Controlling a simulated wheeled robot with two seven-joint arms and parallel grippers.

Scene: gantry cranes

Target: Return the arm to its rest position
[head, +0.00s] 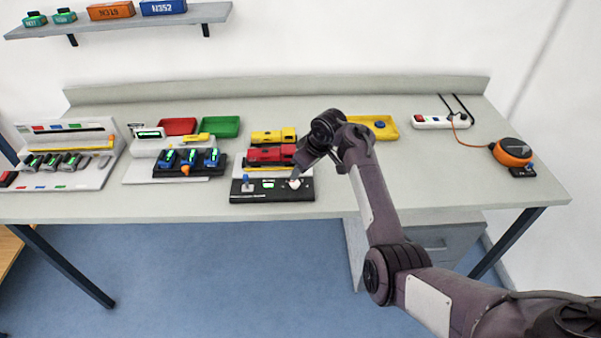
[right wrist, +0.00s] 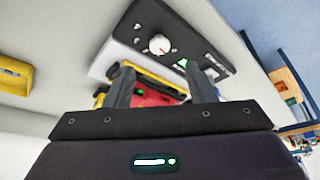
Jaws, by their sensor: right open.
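My right arm reaches in from the lower right over the workbench (head: 430,168). Its gripper (head: 297,172) points down at the right end of a black control box (head: 245,196) near the bench's front edge. In the right wrist view my right gripper (right wrist: 162,84) is open, its two fingers apart with nothing held between them. The black box (right wrist: 200,38), with a white round knob (right wrist: 159,44), lies beyond the fingertips. I cannot tell whether the fingers touch it. My left gripper is not in view.
Red (head: 268,156) and yellow (head: 272,137) units sit behind the box. A yellow tray (head: 381,130), white power strip (head: 440,122) and orange round device (head: 512,152) are farther right. Grey and blue handheld units stand left. The bench's right front is mostly clear.

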